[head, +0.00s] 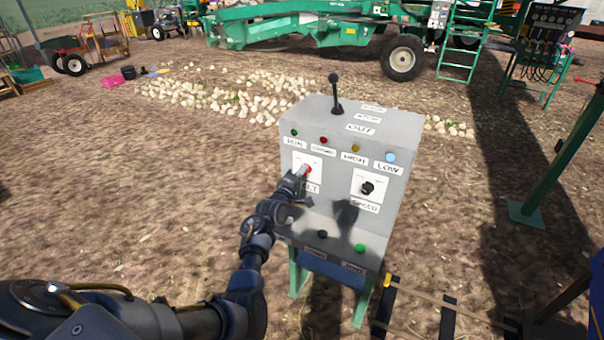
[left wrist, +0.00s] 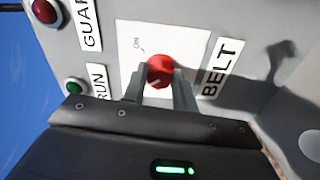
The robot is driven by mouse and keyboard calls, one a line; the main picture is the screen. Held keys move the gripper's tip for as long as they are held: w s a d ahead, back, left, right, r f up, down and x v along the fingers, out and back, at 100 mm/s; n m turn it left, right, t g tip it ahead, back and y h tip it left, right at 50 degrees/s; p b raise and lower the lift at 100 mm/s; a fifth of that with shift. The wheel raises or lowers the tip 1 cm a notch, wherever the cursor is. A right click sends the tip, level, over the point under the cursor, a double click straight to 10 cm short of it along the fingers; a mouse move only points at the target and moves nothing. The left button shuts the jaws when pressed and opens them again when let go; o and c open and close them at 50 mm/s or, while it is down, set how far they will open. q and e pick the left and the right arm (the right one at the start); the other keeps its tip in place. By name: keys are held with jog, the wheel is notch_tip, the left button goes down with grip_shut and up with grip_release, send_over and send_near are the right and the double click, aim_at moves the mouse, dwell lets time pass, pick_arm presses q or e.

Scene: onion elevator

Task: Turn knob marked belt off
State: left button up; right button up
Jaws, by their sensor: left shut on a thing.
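The red belt knob (head: 307,170) sits on a white plate at the left of the grey control box (head: 385,125). In the left wrist view the red knob (left wrist: 160,72) lies beside the BELT label (left wrist: 222,67), with the word ON on its plate. My left gripper (head: 302,174) is at the knob, its two fingers on either side of it and shut on it. Its fingers also show in the left wrist view (left wrist: 160,88). The gripper covers part of the BELT label in the head view. My right gripper is not in view.
A black speed knob (head: 367,188) is right of the belt knob. A black lever (head: 335,90) rises from the top. Indicator lights line the upper face; a black button (head: 322,234) and a green button (head: 359,248) are below. Onions (head: 215,98) lie behind on open ground.

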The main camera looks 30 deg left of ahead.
pick_arm(q)
jog(key=shift+r+n, duration=0.1)
jog(key=shift+n, duration=0.5)
jog(key=o, duration=1)
jog(key=s+b, duration=0.1)
jog(key=s, duration=0.9)
jog(key=shift+s, duration=0.4)
